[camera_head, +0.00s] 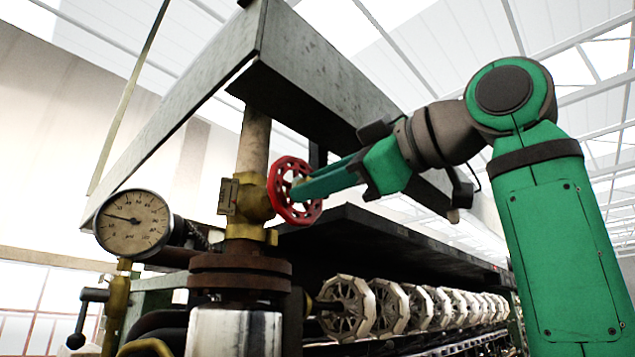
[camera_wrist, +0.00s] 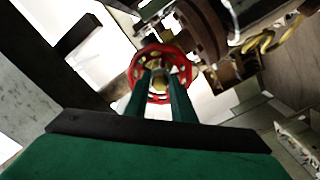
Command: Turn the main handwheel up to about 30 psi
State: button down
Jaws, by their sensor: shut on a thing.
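The red main handwheel (camera_head: 274,184) sits upright on a brass valve body (camera_head: 250,200) in the head view. My gripper (camera_head: 297,189) reaches in from the right, its green fingers at the wheel's middle. In the wrist view the handwheel's red rim (camera_wrist: 135,73) rings the tips of my gripper (camera_wrist: 161,78), one finger on each side of the yellowish hub. The gripper is shut on the wheel; the exact contact is partly hidden by the fingers. The round pressure gauge (camera_head: 133,222) stands left of the valve. Its needle points left and slightly up; its small figures are hard to read.
A grey metal hood (camera_head: 310,75) hangs above the wheel and my forearm. A dark shelf (camera_head: 370,235) runs below, over a row of pale reels (camera_head: 390,307). A small lever with a black ball (camera_head: 76,341) is at the lower left.

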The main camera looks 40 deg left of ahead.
jog(key=n, duration=0.8)
jog(key=shift+s+n, duration=0.1)
jog(key=shift+n, duration=0.2)
jog(key=c, duration=1.7)
grip_release()
jog(key=shift+d, duration=0.1)
jog(key=shift+s+d, duration=0.1)
jog(key=shift+d, duration=3.3)
jog(key=shift+d, duration=0.1)
